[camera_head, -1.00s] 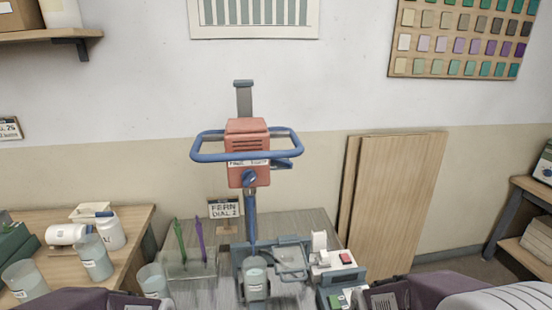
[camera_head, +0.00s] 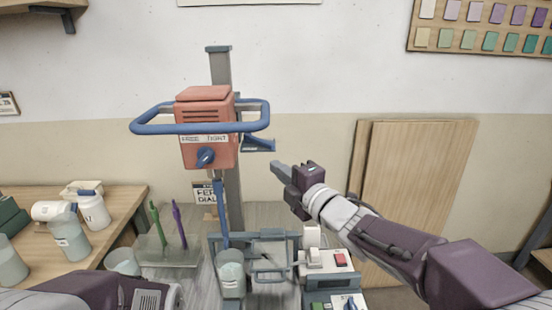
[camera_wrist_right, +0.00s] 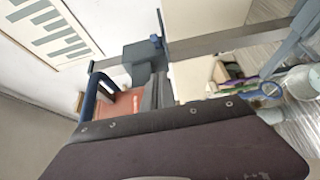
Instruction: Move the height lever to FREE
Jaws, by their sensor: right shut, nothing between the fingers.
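The red mixer head (camera_head: 205,130) sits on a grey upright column (camera_head: 220,68), with a blue bar handle (camera_head: 152,129) around it. A white label on its front reads FREE at left and TIGHT at right. A blue knob-like lever (camera_head: 205,157) sits under the label; its exact setting is too small to tell. A blue arm-like part (camera_head: 258,143) sticks out at the head's right side. My right gripper (camera_head: 280,172) is shut and empty, right of and slightly below the head, apart from it. The right wrist view shows the red head (camera_wrist_right: 125,106) partly hidden. My left gripper is out of view.
Below the head stand a grey bucket (camera_head: 231,272) in a frame, a clear holder with green and purple sticks (camera_head: 168,250), and a box with a red switch (camera_head: 340,260). Boards (camera_head: 425,180) lean on the wall behind my right arm. Containers stand on the left table.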

